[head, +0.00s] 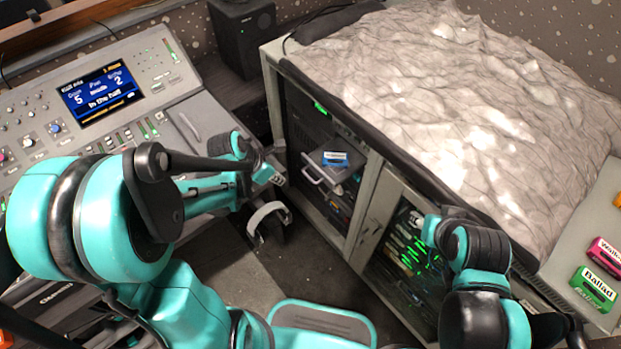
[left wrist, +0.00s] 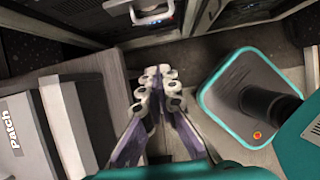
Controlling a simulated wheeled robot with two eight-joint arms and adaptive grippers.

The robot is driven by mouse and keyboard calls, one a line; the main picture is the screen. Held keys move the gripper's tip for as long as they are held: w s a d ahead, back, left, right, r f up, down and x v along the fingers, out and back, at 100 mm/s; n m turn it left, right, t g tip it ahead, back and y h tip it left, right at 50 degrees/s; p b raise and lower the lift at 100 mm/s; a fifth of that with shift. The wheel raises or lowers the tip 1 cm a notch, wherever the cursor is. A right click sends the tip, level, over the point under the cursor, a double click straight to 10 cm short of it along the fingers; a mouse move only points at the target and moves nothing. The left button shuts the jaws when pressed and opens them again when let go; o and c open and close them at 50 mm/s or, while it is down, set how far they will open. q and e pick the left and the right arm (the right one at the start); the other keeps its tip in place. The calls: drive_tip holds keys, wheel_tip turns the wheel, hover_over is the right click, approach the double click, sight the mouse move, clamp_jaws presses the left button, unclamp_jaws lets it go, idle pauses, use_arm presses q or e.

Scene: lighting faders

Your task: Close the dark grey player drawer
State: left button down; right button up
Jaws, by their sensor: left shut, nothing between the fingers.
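The dark grey player drawer (head: 326,174) sticks out of the rack cabinet's front opening, with a pale bar handle (head: 312,174) on its front. A blue cassette (head: 335,159) lies on or in it. The handle also shows at the top of the left wrist view (left wrist: 152,18). My left gripper (head: 277,177) is just left of the drawer in the head view, apart from it as far as I can tell. In the left wrist view its fingers (left wrist: 158,75) are together, with nothing between them. My right arm shows at the lower right, but its gripper cannot be made out.
A mixing console (head: 130,110) with a lit screen stands at the left. The cabinet (head: 368,190) is topped by a crumpled grey cloth (head: 470,110).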

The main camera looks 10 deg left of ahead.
sight(319, 166)
use_arm(q)
drive_tip(key=w+d+f+b, duration=0.4)
drive_tip(key=w+f+b, duration=0.1)
drive_tip(key=f, duration=0.3)
drive_tip(key=shift+w+d+f, duration=0.25)
drive_tip(key=shift+w+d, duration=0.15)
drive_tip(key=shift+w, duration=0.4)
drive_tip(key=w+d, duration=0.1)
drive_tip(key=w, duration=0.1)
drive_tip(key=w+d, duration=0.3)
drive_tip(key=w, duration=0.1)
drive_tip(key=shift+d+b, duration=0.3)
drive_tip(key=shift+b, duration=0.1)
